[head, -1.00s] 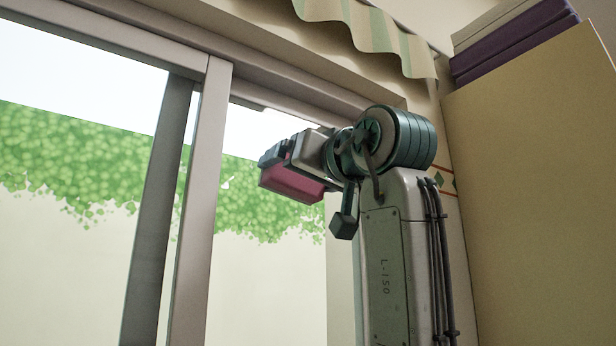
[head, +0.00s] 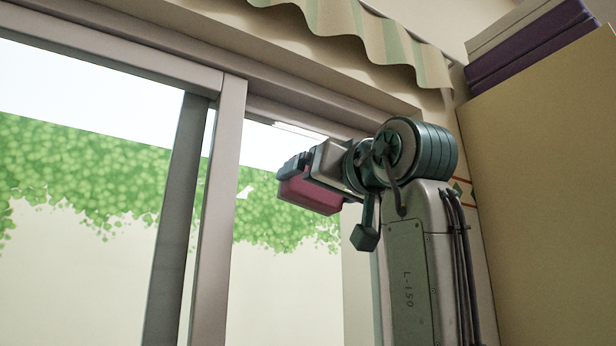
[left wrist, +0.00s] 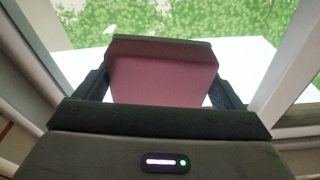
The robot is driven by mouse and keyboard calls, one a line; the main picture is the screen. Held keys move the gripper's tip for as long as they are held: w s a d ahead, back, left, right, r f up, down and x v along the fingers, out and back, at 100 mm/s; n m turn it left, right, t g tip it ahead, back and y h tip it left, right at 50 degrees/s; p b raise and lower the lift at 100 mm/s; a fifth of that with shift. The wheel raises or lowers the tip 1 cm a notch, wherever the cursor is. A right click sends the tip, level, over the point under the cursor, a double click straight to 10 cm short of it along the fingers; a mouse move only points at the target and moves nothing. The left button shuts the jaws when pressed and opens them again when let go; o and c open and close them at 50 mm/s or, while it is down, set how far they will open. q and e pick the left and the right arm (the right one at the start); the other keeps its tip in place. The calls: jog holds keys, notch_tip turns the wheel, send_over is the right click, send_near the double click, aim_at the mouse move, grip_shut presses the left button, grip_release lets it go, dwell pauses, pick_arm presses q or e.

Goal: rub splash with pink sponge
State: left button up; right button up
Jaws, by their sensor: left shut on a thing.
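My left gripper (head: 296,165) is shut on the pink sponge (head: 312,196) and holds it up in front of the window, right of the upright frame bar. In the left wrist view the sponge (left wrist: 162,75) sits between both fingers and covers much of the glass behind it. I cannot make out a clear splash. A small white patch (head: 245,192) shows against the green left of the sponge, but I cannot tell whether it is a splash or a gap in the leaves. My right gripper is not in view.
The sliding window's upright bar (head: 218,200) stands left of the gripper. A wavy striped valance (head: 365,38) hangs above. A tan cabinet side (head: 545,180) with purple boxes (head: 530,50) on top is at the right. The space left of the sponge is open.

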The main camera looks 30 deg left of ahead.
aim_at(301, 198)
pick_arm(q)
jog(key=shift+w+d+r+p, duration=0.1)
jog(key=shift+w+d+p, duration=0.25)
jog(key=shift+w, duration=0.2)
jog(key=shift+w+d+p, duration=0.25)
jog(key=shift+w+d, duration=0.05)
jog(key=shift+w, duration=0.2)
jog(key=shift+w+d, duration=0.2)
jog(key=shift+w, duration=0.15)
jog(key=shift+w+d+p, duration=0.3)
jog(key=shift+w+p, duration=0.2)
jog(key=shift+w, duration=0.05)
jog(key=shift+s+a+f+b, duration=0.1)
jog(key=shift+s+a+b, duration=0.35)
jog(key=shift+s+b, duration=0.2)
jog(key=shift+s+a+f+b, duration=0.1)
jog(key=shift+s+a+b, duration=0.35)
jog(key=shift+s, duration=0.3)
jog(key=shift+s+a+r, duration=0.1)
jog(key=shift+s+a, duration=0.15)
jog(key=shift+s, duration=0.35)
jog(key=shift+s+a+b, duration=0.3)
jog(key=shift+s, duration=0.2)
jog(key=shift+s+a+b, duration=0.25)
jog(key=shift+s+b, duration=0.05)
jog(key=shift+s, duration=0.15)
jog(key=shift+s+a, duration=0.2)
jog(key=shift+s, duration=0.1)
